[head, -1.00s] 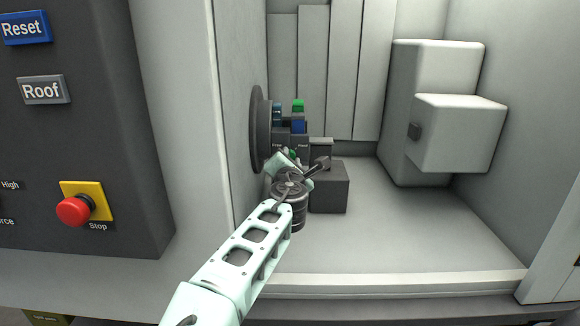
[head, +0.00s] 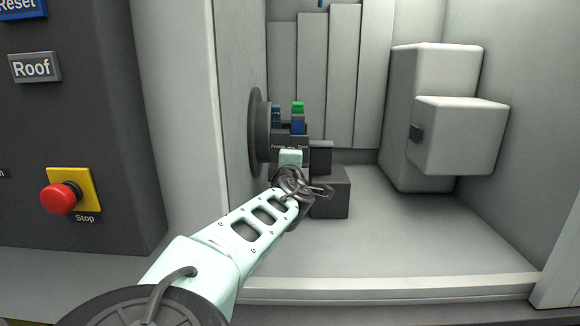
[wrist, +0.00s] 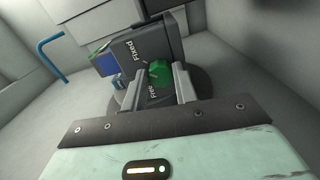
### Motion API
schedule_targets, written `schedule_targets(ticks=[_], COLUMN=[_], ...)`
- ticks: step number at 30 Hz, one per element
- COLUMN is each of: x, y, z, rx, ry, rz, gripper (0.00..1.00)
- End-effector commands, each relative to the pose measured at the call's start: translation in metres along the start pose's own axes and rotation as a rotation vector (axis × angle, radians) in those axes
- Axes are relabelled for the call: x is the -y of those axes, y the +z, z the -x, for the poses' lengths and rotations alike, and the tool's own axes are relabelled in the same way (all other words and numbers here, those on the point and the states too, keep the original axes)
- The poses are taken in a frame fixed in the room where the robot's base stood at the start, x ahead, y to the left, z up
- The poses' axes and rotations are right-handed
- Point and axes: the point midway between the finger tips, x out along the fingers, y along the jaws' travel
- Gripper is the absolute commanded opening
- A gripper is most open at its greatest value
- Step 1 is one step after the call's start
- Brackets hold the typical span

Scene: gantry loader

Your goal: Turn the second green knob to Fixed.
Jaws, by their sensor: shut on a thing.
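A green knob (wrist: 159,73) sits on a dark panel face (wrist: 132,50) in the wrist view, between the words Fixed and what looks like Free. My gripper (wrist: 160,84) is shut on this knob, one finger on each side. In the head view my gripper (head: 291,158) is in front of the labelled dark block, below its labels, and hides the knob. Which word the knob points to cannot be told. Another green part (head: 298,106) is higher on the block, above a blue part (head: 298,127).
A round dark plate (head: 257,132) is on the left wall beside the block. A dark grey box (head: 331,192) stands just right of my gripper. White housings (head: 460,135) are at the right. The floor between is clear. A red Stop button (head: 62,198) is outside at the left.

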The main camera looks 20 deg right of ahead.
Motion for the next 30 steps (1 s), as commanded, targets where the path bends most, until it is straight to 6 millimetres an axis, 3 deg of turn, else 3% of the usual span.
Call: schedule_targets(ticks=[9,25,26,27,28,30], x=[0.0022,0.0018,0.0018,0.0018,0.0017,0.0014], y=[0.0004,0.0005,0.0005,0.0005,0.0005,0.0004], z=[0.0003,0.0004,0.0004,0.0003,0.0003,0.0003], rx=[0.001,0.002,0.002,0.002,0.002,0.002], ry=[-0.003,-0.003,-0.003,-0.003,-0.003,-0.002], rz=[-0.114,-0.136,-0.136,-0.136,-0.136,-0.135], gripper=[0.06,0.06,0.34,0.45,0.5,0.5])
